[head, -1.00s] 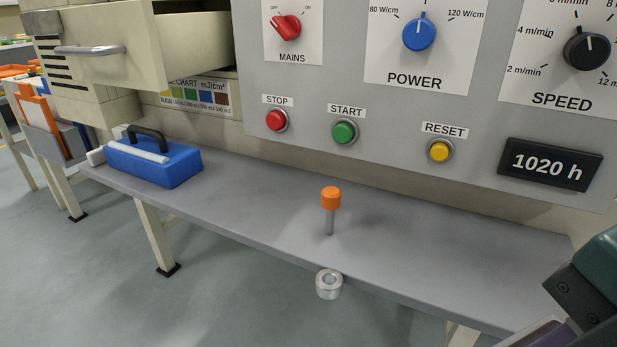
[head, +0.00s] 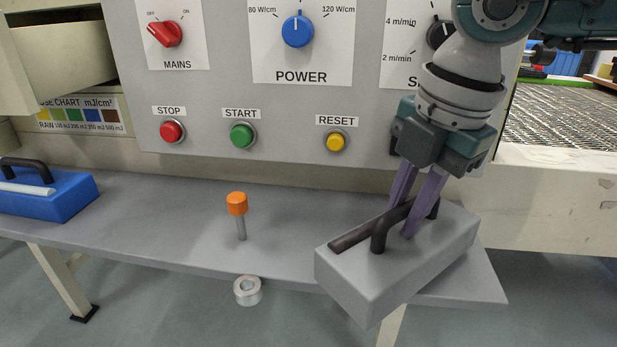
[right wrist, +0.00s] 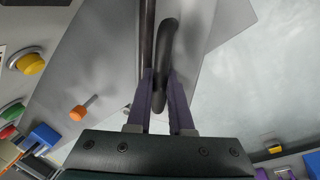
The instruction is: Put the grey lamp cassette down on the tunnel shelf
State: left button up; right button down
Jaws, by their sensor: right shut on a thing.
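The grey lamp cassette (head: 405,268) is a grey box with a black handle and a dark tube along its top. My right gripper (head: 410,218) is shut on its handle, the purple fingers pointing down. The cassette is at the right end of the grey shelf (head: 180,215), its near end jutting past the shelf's front edge. I cannot tell whether it touches the shelf. In the right wrist view the fingers (right wrist: 160,105) grip the black handle (right wrist: 166,60). My left gripper is not in view.
An orange-topped pin (head: 237,210) stands on the shelf, with a metal ring (head: 247,290) at the front edge. A blue cassette (head: 55,195) lies at the left. The control panel (head: 220,80) rises behind. A mesh conveyor (head: 560,125) is at the right.

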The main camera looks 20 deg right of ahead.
jog(key=shift+w+d+f, duration=0.15)
jog(key=shift+w+d, duration=0.1)
jog(key=shift+w, duration=0.2)
jog(key=shift+w+d+f, duration=0.15)
jog(key=shift+w+d, duration=0.05)
jog(key=shift+w, duration=0.2)
jog(key=shift+s+f, duration=0.1)
jog(key=shift+f, duration=0.25)
jog(key=c, duration=0.8)
grip_release()
jog(key=shift+f, duration=0.15)
